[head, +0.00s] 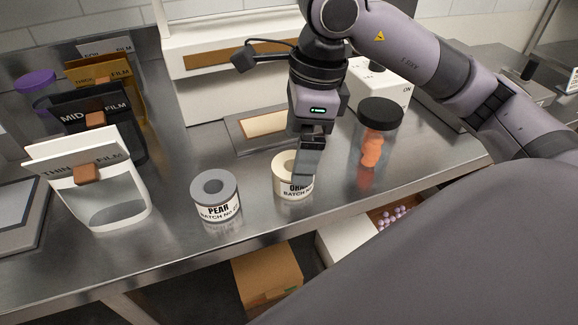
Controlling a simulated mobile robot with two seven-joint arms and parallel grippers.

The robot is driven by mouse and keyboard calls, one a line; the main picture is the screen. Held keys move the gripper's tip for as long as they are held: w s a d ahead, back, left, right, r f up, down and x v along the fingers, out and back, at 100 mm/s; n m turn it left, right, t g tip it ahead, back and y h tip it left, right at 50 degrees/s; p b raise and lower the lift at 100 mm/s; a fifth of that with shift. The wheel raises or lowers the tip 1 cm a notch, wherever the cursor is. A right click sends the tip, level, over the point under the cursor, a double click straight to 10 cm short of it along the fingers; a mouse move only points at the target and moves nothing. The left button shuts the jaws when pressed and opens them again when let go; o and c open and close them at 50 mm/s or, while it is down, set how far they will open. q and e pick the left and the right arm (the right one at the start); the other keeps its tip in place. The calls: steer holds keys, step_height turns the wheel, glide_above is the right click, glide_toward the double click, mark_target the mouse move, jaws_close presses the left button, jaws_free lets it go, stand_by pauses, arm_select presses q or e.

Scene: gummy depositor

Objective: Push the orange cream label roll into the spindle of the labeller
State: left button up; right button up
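The cream label roll (282,178), its text partly covered but starting "ORA", stands on the steel bench with its hole facing up. My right gripper (308,165) points down at the roll's right side and overlaps it in the view. Its fingers hide part of the roll's top and label. I cannot tell whether they grip it, touch it or are only in front of it. My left gripper is not in view. A white machine (225,93) with a brown bar stands behind; no spindle can be made out clearly.
A grey roll marked PEAR (217,208) stands left of the cream roll. A black-lidded clear jar (381,116) with orange contents stands to the right. Film pouches (100,195) line the left. The bench's front edge (250,238) is close, with a cardboard box (268,275) below.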

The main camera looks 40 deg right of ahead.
steer(key=f, duration=0.3)
steer(key=a+f, duration=0.1)
steer(key=shift+w+f, duration=0.15)
steer(key=shift+f, duration=0.25)
steer(key=c, duration=1.1)
steer(key=shift+r, duration=0.1)
step_height(320, 180, up, 20)
steer(key=p, duration=0.3)
steer(key=shift+p, duration=0.3)
